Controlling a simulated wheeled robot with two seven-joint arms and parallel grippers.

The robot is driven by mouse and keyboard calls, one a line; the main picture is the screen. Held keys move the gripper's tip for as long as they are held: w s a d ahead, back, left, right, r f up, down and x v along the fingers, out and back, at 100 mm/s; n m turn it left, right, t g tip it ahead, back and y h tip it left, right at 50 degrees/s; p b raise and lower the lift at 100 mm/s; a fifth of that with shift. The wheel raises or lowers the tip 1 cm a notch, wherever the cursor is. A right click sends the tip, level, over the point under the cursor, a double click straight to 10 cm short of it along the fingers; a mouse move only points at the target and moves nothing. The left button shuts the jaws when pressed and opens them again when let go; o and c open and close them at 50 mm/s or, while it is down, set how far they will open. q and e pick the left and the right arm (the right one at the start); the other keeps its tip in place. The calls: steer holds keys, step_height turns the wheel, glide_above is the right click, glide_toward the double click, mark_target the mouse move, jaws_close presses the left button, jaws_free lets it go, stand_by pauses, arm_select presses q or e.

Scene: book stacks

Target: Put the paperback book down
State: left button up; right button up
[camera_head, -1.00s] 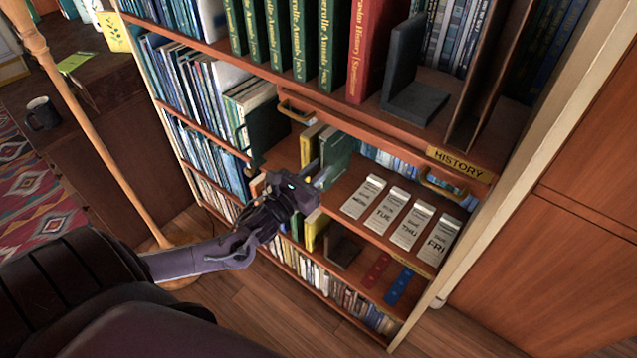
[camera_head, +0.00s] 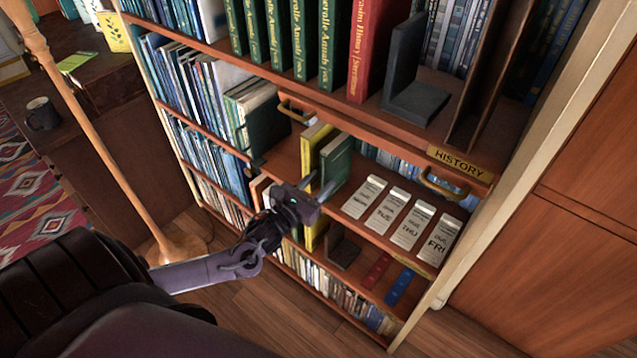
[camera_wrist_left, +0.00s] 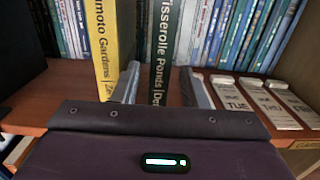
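A dark green book (camera_head: 337,160) stands upright on the middle shelf, right of a yellow book (camera_head: 316,142). In the left wrist view the green book (camera_wrist_left: 167,45) shows its spine between my fingers, and the yellow book (camera_wrist_left: 110,40) stands to its left. My left gripper (camera_head: 318,186) is in front of these books, its fingers spread. In the left wrist view the left gripper (camera_wrist_left: 160,75) has a visible gap beside the green spine and holds nothing. Whether a fingertip touches the book is unclear. My right gripper is not in view.
Several day cards (camera_head: 390,212) lie on the shelf right of the green book. A yellow book and a dark bookend (camera_head: 343,250) stand on the shelf below. Thick volumes (camera_head: 330,45) fill the shelf above. A wooden pole (camera_head: 90,130) rises at left.

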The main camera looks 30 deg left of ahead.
arm_select(q)
steer(key=shift+r, duration=0.2)
steer(key=s+a, duration=0.1)
steer(key=s, duration=1.1)
steer(key=shift+f, duration=0.25)
steer(key=s+a+f+n+g+y, duration=0.25)
steer(key=f+n, duration=0.35)
steer(key=f, duration=0.4)
steer(key=s+a+f+n+g+y, duration=0.15)
steer(key=s+f+n+g, duration=0.25)
steer(key=f+n, duration=0.45)
steer(key=s+a+f+n+g+y, duration=0.1)
steer(key=s+a+f+n+g, duration=0.25)
steer(key=f, duration=0.75)
steer(key=s+d+f+n+g+h, duration=0.1)
steer(key=s+d+f+n+g, duration=0.2)
steer(key=s+d+f+n, duration=0.5)
steer(key=s+d+f+n+g+h, duration=0.2)
steer(key=s+d+f+n+g, duration=0.2)
steer(key=s+d+f+n, duration=0.4)
steer(key=s+d, duration=0.2)
steer(key=s, duration=0.3)
steer(key=shift+d+f+n, duration=0.2)
steer(key=shift+d+n, duration=0.1)
